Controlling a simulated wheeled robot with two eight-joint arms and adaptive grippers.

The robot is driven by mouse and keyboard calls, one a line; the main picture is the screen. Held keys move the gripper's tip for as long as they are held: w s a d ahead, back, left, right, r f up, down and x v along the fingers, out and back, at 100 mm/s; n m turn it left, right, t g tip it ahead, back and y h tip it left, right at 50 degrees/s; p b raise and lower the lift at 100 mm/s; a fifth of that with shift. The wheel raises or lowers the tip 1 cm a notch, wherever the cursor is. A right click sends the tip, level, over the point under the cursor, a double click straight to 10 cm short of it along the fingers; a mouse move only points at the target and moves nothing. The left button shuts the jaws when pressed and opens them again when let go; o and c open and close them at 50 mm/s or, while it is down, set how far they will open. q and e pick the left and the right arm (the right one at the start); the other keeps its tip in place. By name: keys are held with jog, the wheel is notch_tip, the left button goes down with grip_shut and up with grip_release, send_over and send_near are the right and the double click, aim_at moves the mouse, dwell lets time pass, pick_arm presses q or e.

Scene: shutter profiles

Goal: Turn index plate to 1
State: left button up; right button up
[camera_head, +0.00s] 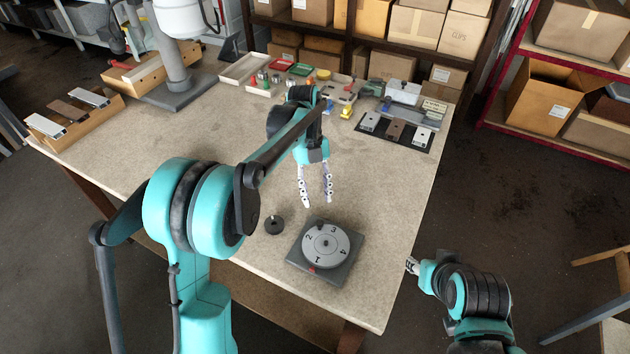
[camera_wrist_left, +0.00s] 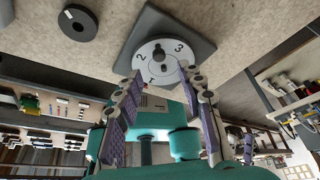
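The index plate (camera_head: 325,246) is a light grey disc numbered 1 to 4 on a dark square base (camera_head: 343,273) near the table's front edge. The 1 is nearest the red mark (camera_head: 311,268) on the base; I cannot tell if they line up exactly. A small dark peg (camera_head: 320,226) stands between 2 and 3. My left gripper (camera_head: 317,202) is open and empty, fingers down, behind the plate. In the left wrist view its open fingers (camera_wrist_left: 163,82) show below the plate (camera_wrist_left: 165,58). My right gripper (camera_head: 411,265) is beyond the table's right edge, its fingers too small to judge.
A black mat (camera_head: 394,132) with shutter profiles is at the back right. Trays with small parts (camera_head: 285,75) are at the back. The table between these and the plate is clear.

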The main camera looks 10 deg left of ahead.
pick_arm(q)
jog(key=v, duration=0.4)
jog(key=shift+w+r, duration=0.1)
jog(key=shift+r, duration=0.2)
jog(key=s+a+r+n+t, duration=0.25)
jog(key=s+n, duration=0.35)
jog(key=n, duration=0.3)
jog(key=s+a+r+n+t, duration=0.1)
jog(key=s+a+n+t, duration=0.3)
jog(key=n, duration=0.4)
jog(key=s+a+f+n+t+y, duration=0.2)
jog(key=s+f+n+t, duration=0.3)
jog(key=s+n, duration=0.4)
jog(key=n, duration=0.4)
jog(key=shift+s+a+n, duration=0.15)
jog(key=shift+s+n, duration=0.2)
jog(key=shift+n, duration=0.05)
